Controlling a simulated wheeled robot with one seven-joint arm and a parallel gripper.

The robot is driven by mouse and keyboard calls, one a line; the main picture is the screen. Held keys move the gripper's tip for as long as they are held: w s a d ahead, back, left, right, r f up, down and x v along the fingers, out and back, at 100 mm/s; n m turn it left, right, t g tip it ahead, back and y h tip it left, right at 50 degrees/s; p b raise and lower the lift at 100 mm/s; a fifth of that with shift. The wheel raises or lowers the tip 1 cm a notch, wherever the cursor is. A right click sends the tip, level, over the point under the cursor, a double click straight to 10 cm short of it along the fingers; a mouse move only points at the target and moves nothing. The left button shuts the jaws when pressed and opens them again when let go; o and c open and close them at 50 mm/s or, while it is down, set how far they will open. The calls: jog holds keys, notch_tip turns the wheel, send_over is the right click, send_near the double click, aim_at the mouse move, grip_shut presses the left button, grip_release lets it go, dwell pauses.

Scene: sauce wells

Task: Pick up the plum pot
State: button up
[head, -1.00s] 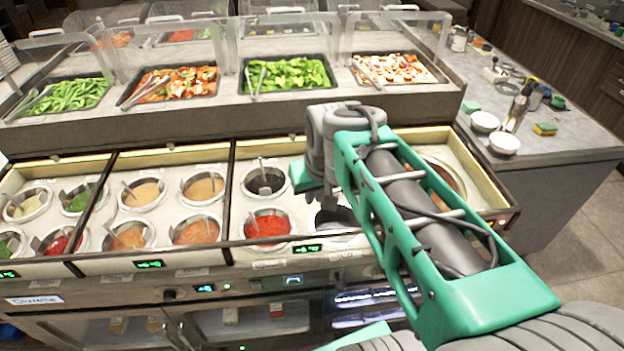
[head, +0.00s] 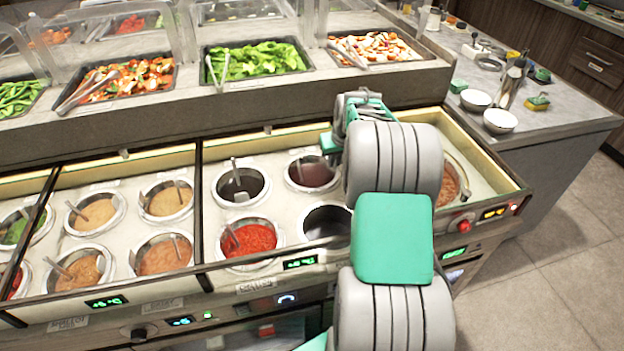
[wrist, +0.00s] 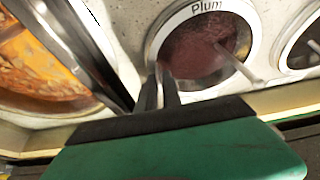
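The plum pot (wrist: 205,45), a round steel-rimmed pot of dark red-purple sauce, is labelled "Plum" in the wrist view. A pale spoon handle (wrist: 238,66) leans out of it. In the head view the plum pot (head: 313,173) sits in the back row, just left of my arm. In the head view my gripper (head: 331,144) is mostly hidden by my arm.
A dark sauce pot (head: 241,186) stands left of the plum pot. A red sauce pot (head: 248,240) and a dark, seemingly empty well (head: 328,222) are in front. A large brown-orange pot (head: 450,184) is to the right. Salad trays (head: 256,66) stand on the raised shelf behind.

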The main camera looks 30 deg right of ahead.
jog(key=shift+c, duration=0.4)
grip_shut()
dwell(0.9)
jog(key=shift+w+d+r, duration=0.15)
jog(key=shift+r, duration=0.6)
notch_tip(320, 180, up, 17)
